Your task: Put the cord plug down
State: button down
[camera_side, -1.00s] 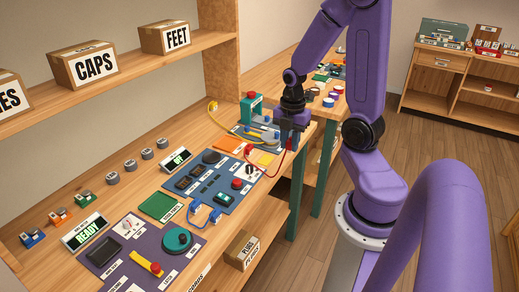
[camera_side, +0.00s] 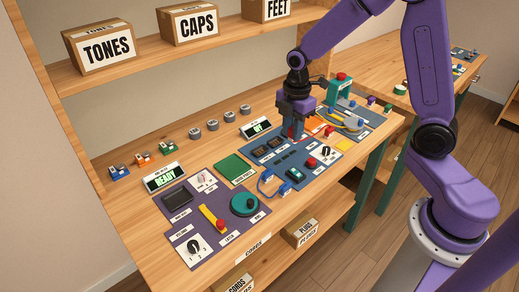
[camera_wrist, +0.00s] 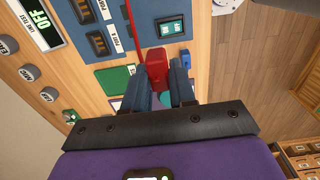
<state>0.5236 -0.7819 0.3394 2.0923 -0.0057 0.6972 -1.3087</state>
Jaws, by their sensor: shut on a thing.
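The cord plug (camera_wrist: 156,66) is a red block with a thin red cord (camera_wrist: 130,24) leading away from it in the wrist view. My gripper (camera_wrist: 160,84) is shut on the plug, one finger on each side. In the side view my gripper (camera_side: 293,134) points down over the blue panel (camera_side: 318,158), near its dark sockets (camera_side: 263,150). The plug is mostly hidden there by the fingers. I cannot tell whether the plug touches the panel.
A green mat (camera_side: 232,170) and a purple panel (camera_side: 232,232) with a teal dial (camera_side: 244,205) lie left of the blue panel. A yellow cord (camera_side: 338,121) and a teal stand (camera_side: 340,90) are to the right.

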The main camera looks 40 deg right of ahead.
jog(key=w+f, duration=0.4)
jog(key=w, duration=0.5)
send_over(258, 153)
notch_tip(258, 153, down, 6)
jog(key=shift+s+d+r, duration=0.1)
jog(key=shift+s+r, duration=0.05)
jog(key=shift+r, duration=0.1)
jog(key=shift+f, duration=1.65)
jog(key=shift+f, duration=0.3)
